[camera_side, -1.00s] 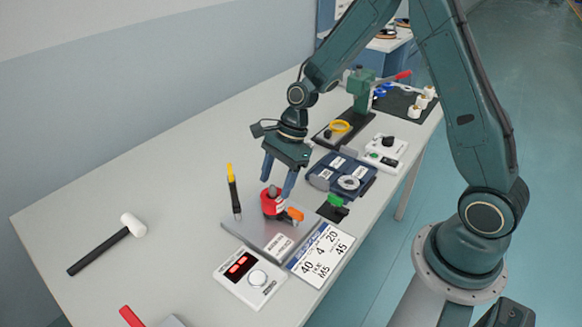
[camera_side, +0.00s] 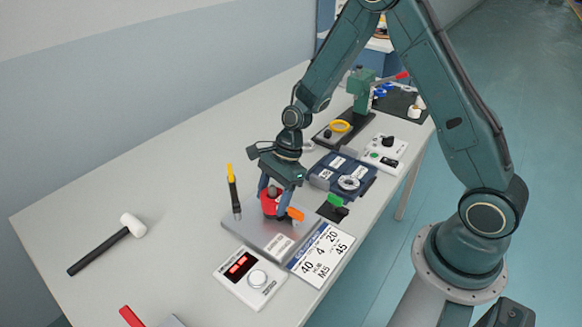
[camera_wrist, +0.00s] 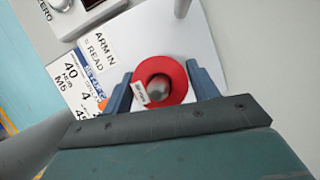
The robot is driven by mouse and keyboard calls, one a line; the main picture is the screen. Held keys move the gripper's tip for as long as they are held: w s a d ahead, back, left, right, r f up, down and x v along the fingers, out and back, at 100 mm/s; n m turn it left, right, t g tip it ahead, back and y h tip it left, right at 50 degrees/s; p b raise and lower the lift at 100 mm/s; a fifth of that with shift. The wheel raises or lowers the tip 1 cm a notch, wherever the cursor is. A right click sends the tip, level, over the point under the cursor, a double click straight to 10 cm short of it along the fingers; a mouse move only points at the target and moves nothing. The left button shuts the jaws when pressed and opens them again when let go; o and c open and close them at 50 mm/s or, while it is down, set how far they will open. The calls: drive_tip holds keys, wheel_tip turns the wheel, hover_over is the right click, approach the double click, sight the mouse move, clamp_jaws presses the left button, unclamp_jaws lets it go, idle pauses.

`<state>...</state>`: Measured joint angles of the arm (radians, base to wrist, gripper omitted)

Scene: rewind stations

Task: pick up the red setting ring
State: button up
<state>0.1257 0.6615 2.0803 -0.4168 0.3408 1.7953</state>
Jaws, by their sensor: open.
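The red setting ring (camera_side: 268,205) sits on a grey metal plate (camera_side: 242,230) and surrounds a grey post (camera_wrist: 158,88). In the wrist view the red ring (camera_wrist: 176,77) lies between the two blue fingers of my gripper (camera_wrist: 160,88), with a small white label on its left side. My gripper (camera_side: 275,203) is open, its fingers lowered to either side of the ring. The wrist view shows a narrow gap at the left finger; the right finger is very close, and I cannot tell whether it touches.
An orange piece (camera_side: 295,214) is beside the ring. A yellow-tipped tool (camera_side: 233,190) stands close on the left. A display box (camera_side: 250,275) and a printed card (camera_side: 321,254) lie in front. A blue case (camera_side: 342,176) is behind right. The table left of the plate is mostly clear, apart from a mallet (camera_side: 105,245).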

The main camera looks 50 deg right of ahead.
drive_tip(key=c, duration=0.8)
drive_tip(key=shift+r, duration=0.15)
wheel_tip(320, 180, up, 20)
drive_tip(key=shift+f, duration=0.1)
idle(0.7)
